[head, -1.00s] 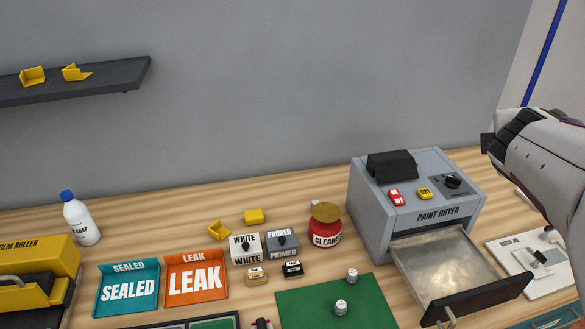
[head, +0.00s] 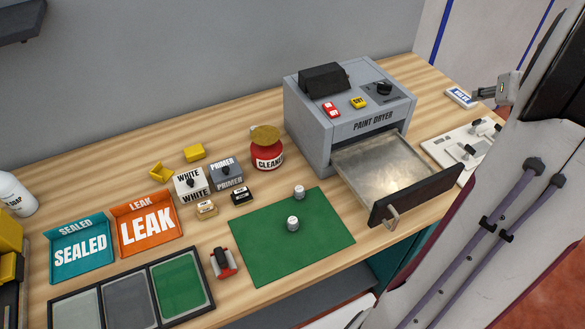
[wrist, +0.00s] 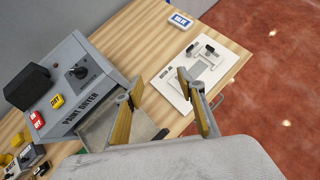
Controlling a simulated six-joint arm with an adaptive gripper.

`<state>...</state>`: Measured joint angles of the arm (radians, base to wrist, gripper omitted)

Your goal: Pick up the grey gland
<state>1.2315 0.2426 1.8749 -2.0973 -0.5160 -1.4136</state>
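Two small grey-white capped cylinders stand upright on the green mat (head: 255,262) in the head view: one nearer the middle (head: 293,224), one farther back (head: 299,191). I cannot tell whether either is the grey gland. A white board (wrist: 177,84) with grey fittings (wrist: 207,60) lies at the table's right side; it also shows in the head view (head: 436,149), partly behind my arm. My gripper (wrist: 159,79) is open and empty in the wrist view, its fingers spread on the near side of the white board, apart from the grey fittings.
The paint dryer (head: 340,115) has its drawer (head: 385,165) pulled out, left of my arm. A cleaner jar (head: 266,154), white and primer blocks and sealed and leak trays stand to the left. A blue-white labelled block (head: 460,97) lies behind the board. The table's edge is close to the board.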

